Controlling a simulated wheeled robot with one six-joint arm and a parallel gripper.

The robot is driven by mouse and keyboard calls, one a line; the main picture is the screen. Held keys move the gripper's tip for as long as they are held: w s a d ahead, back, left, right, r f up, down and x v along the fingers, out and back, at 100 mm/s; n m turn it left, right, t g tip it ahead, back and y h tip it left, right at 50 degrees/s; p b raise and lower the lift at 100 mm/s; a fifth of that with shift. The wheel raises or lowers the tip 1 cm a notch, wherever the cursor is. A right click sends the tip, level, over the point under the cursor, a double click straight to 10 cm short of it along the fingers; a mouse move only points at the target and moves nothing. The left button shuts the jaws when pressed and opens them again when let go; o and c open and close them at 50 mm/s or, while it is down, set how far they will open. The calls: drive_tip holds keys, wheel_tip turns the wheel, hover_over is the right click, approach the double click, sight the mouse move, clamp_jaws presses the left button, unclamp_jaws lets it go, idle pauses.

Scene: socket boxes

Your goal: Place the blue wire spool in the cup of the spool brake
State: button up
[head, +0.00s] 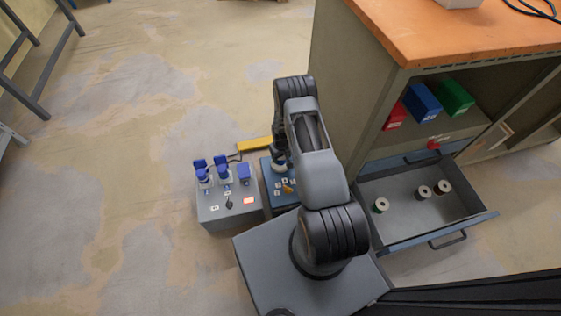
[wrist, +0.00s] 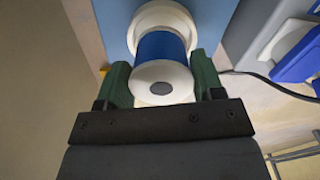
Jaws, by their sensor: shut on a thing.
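The blue wire spool (wrist: 160,47) has white flanges and sits between the green fingers of my gripper (wrist: 160,88) in the wrist view. My gripper is shut on it. Just beyond the spool is a white round piece (wrist: 150,14) on a blue surface, which looks like the cup of the spool brake. The spool's far end lines up with it, but I cannot tell whether it is inside or only in front. In the head view my gripper (head: 279,160) is over the blue-topped box (head: 268,176), and my arm hides much of that box.
A grey box (head: 228,209) with blue-lidded sockets stands just left of the blue-topped box. A yellow bar (head: 255,144) lies behind. At right, an open drawer (head: 408,238) holds several spools below a cabinet with red, blue and green bins (head: 424,101).

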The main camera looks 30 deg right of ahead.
sight(281, 159)
drive_tip(key=shift+w+f, duration=0.2)
drive_tip(key=shift+f, duration=0.1)
drive_tip(key=shift+w+f+b, duration=0.15)
drive_tip(key=shift+f+b, duration=0.85)
drive_tip(key=shift+f, duration=0.55)
drive_tip(key=shift+f, duration=0.2)
drive_tip(key=o, duration=1)
drive_tip(key=shift+o, duration=0.2)
